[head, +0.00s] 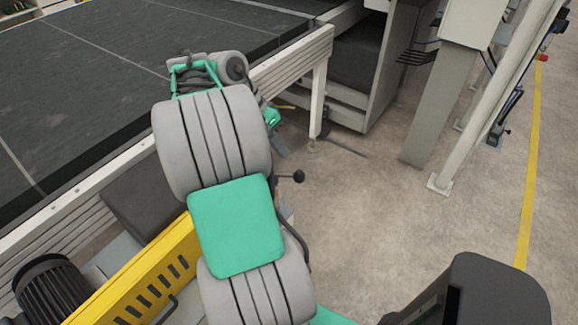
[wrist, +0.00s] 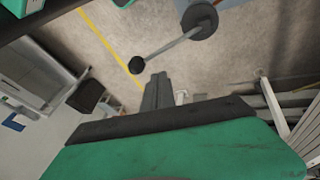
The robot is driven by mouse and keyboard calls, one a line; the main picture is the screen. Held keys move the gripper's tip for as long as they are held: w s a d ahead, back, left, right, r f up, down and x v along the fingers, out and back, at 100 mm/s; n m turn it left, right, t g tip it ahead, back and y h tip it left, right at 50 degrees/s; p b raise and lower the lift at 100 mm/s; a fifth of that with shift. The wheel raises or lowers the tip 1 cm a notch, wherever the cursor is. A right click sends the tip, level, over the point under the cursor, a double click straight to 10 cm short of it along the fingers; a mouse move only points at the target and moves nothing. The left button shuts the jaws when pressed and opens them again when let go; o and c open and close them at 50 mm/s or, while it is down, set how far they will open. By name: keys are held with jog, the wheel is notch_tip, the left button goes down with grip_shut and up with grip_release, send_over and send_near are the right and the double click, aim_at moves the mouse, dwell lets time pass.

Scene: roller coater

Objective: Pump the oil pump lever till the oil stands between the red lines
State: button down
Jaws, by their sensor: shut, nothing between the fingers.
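The pump lever shows in the head view as a short rod ending in a black ball knob (head: 299,176), just right of my arm. In the wrist view the lever (wrist: 172,47) runs from a grey round hub (wrist: 200,20) down left to the black ball (wrist: 138,65). My gripper (wrist: 158,77) is shut and empty, its fingertips just right of and below the ball in that view; contact cannot be told. In the head view my arm hides most of my gripper. The oil level and red lines are not in view.
A yellow slotted guard (head: 140,275) and a dark ribbed motor (head: 55,290) lie at lower left. A pale conveyor frame (head: 290,70) with a dark belt (head: 100,60) runs behind my arm. Grey posts (head: 440,110) stand at right. The floor (head: 400,225) between is clear.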

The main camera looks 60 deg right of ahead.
aim_at(300, 177)
jog(key=shift+s+a+f, duration=0.3)
jog(key=shift+s+f, duration=0.2)
jog(key=shift+s, duration=0.3)
jog(key=shift+s+a+f, duration=0.25)
jog(key=shift+s+f, duration=0.25)
jog(key=shift+s, duration=0.25)
jog(key=shift+f+b, duration=0.15)
jog(key=shift+b, duration=0.3)
jog(key=s+f+t+b, duration=0.1)
jog(key=f+b, duration=0.1)
jog(key=b, duration=0.5)
jog(key=s+f+t+b, duration=0.2)
jog(key=b, duration=0.5)
jog(key=shift+a+f, duration=0.2)
jog(key=s+f+t+b, duration=0.1)
jog(key=b, duration=0.2)
jog(key=shift+a+m+h+b, duration=0.1)
jog(key=shift+m+h+b, duration=0.2)
jog(key=shift+b, duration=0.1)
notch_tip(300, 177, down, 6)
jog(key=s+b, duration=0.1)
jog(key=b, duration=0.8)
jog(key=shift+s+a+f+t, duration=0.2)
jog(key=shift+s+t, duration=0.1)
jog(key=shift+f, duration=0.1)
